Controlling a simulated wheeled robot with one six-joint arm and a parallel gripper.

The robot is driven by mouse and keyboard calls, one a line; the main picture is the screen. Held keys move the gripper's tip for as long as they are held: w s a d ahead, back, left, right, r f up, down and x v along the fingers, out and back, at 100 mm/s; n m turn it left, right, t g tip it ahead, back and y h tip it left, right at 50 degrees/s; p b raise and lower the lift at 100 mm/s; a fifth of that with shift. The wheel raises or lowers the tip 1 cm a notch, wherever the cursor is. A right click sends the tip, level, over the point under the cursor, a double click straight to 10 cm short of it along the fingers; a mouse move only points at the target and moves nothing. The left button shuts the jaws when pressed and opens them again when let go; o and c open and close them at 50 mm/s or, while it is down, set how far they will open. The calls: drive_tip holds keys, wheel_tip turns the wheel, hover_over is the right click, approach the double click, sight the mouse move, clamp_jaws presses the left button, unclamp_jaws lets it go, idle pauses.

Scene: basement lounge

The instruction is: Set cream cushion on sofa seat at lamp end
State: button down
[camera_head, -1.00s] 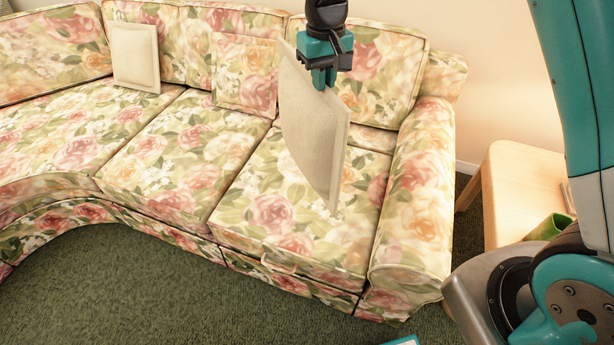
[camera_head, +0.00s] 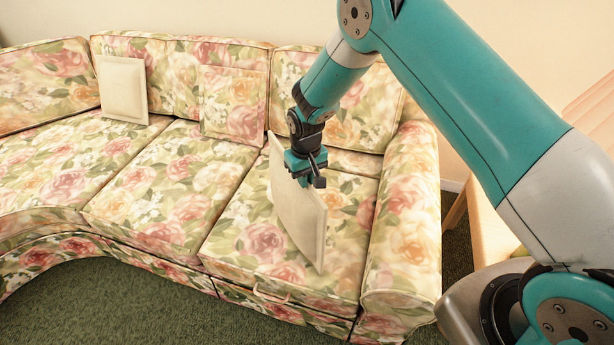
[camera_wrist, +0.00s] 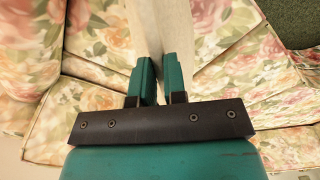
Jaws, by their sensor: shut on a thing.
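The cream cushion (camera_head: 300,217) is held on edge, tilted, over the right-hand seat of the floral sofa (camera_head: 225,262). My gripper (camera_head: 303,180) is shut on its upper edge. In the wrist view the cushion (camera_wrist: 160,25) stands between the two teal fingers of my gripper (camera_wrist: 160,80). The cushion's lower corner is close to the seat (camera_head: 262,235); I cannot tell whether it touches. No lamp shows, though the wall at the right is warmly lit.
Another cream cushion (camera_head: 123,90) leans on the backrest at the left. A floral cushion (camera_head: 232,103) leans near the middle. The sofa's right armrest (camera_head: 405,235) is beside the held cushion. A wooden side table (camera_head: 488,225) stands right of it, partly behind my arm.

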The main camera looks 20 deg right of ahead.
drive_tip(key=shift+f, duration=0.2)
drive_tip(key=c, duration=1.2)
unclamp_jaws()
drive_tip(key=shift+o, duration=0.2)
drive_tip(key=shift+r, duration=0.1)
wheel_tip(320, 180, up, 12)
drive_tip(key=b, duration=0.2)
drive_tip(key=s+a+r+n+y, duration=0.2)
drive_tip(key=s+r, duration=1.1)
drive_tip(key=s+r+n+y, duration=0.2)
drive_tip(key=s+r, duration=0.2)
drive_tip(key=s, duration=1.4)
drive_tip(key=shift+s+d+n, duration=0.25)
drive_tip(key=shift+n, duration=0.15)
drive_tip(key=shift+r, duration=0.1)
